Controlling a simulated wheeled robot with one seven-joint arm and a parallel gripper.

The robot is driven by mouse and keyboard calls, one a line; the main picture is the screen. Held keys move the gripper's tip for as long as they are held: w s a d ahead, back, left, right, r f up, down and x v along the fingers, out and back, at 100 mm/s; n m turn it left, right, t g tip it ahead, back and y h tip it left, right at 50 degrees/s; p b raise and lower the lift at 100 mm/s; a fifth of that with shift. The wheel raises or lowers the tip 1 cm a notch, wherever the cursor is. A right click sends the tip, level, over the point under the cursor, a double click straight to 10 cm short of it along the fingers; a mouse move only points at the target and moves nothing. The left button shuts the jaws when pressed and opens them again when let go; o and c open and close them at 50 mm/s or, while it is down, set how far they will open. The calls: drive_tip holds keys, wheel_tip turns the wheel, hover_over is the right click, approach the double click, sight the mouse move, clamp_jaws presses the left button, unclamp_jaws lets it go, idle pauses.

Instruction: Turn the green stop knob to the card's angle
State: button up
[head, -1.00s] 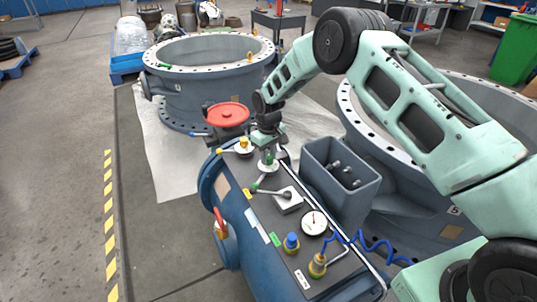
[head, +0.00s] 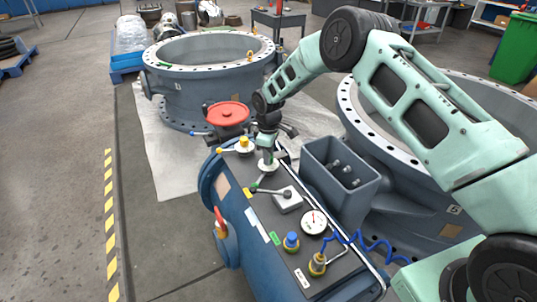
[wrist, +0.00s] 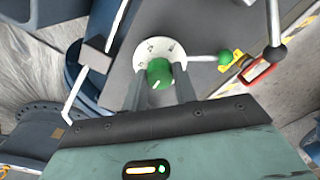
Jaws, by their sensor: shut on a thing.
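The green stop knob (wrist: 159,72) sits on a round white plate with dark marks (wrist: 172,47) in the wrist view. A short white line shows on the knob's top. My gripper (wrist: 159,82) is shut on the knob, one finger on each side. In the head view my gripper (head: 268,160) points down over the white plate (head: 267,168) on the blue console, and it hides the knob there. A lever with a green ball end (wrist: 225,57) sticks out from the plate to the right in the wrist view. I cannot make out which label is the card.
A grey lever on a square block (head: 287,199), a dial gauge (head: 313,222), a blue knob (head: 291,242) and a yellow knob (head: 242,146) stand on the console. A red handwheel (head: 227,114) is behind, and a grey bin (head: 340,175) is close on the right.

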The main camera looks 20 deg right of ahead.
idle(0.3)
drive_tip(key=o, duration=1)
wheel_tip(320, 180, up, 17)
drive_tip(key=shift+r+p, duration=0.2)
drive_tip(key=shift+p, duration=0.15)
